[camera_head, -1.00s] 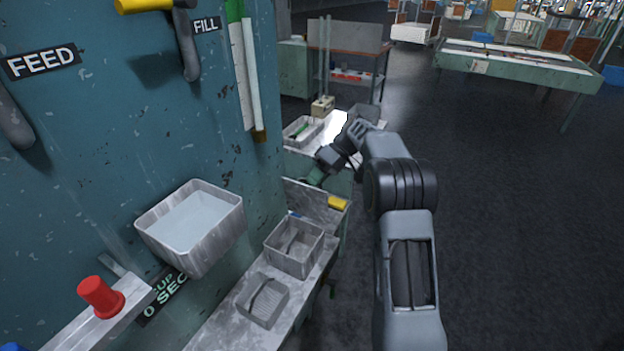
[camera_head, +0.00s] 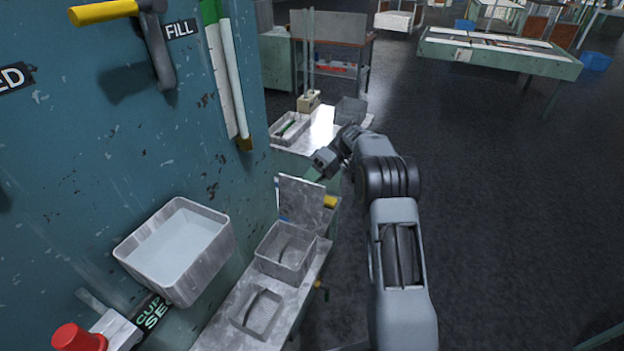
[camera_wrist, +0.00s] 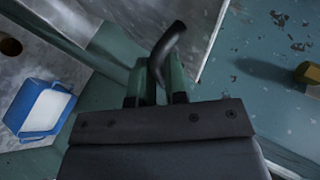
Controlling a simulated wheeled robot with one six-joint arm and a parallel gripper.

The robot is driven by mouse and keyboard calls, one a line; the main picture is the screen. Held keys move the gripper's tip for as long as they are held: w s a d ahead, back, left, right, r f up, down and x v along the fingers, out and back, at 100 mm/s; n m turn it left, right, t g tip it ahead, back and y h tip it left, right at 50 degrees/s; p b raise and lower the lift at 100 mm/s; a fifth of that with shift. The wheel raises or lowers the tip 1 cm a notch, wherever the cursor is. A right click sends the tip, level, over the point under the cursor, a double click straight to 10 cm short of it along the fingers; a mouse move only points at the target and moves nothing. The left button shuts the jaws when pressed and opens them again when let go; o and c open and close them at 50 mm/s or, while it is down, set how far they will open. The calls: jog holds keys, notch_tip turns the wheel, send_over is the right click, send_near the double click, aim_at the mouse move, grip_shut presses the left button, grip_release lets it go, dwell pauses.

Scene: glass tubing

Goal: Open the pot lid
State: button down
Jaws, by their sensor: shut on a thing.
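My gripper (camera_head: 314,175) reaches over the far end of the bench by the teal wall. In the wrist view its green fingers (camera_wrist: 160,82) are shut on a dark curved handle (camera_wrist: 168,48). A grey flat plate (camera_head: 301,202), which looks like the pot lid, stands steeply tilted just below my gripper in the head view. A pale grey panel (camera_wrist: 190,14) beyond the fingers in the wrist view may be the same plate. The join between handle and plate is hidden, and I cannot see the inside of a pot.
A wall tray (camera_head: 175,250) juts out at left. A blue box (camera_wrist: 45,108) lies left in the wrist view. Open floor (camera_head: 500,230) is at right.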

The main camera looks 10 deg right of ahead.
jog(key=shift+s+f, duration=0.15)
jog(key=shift+f, duration=0.45)
jog(key=c, duration=1.4)
grip_release()
jog(key=shift+a, duration=0.15)
jog(key=shift+o, duration=1.2)
jog(key=shift+r, duration=0.25)
jog(key=p+v, duration=0.5)
jog(key=v, duration=0.2)
jog(key=shift+d+r, duration=0.15)
jog(key=shift+d, duration=0.15)
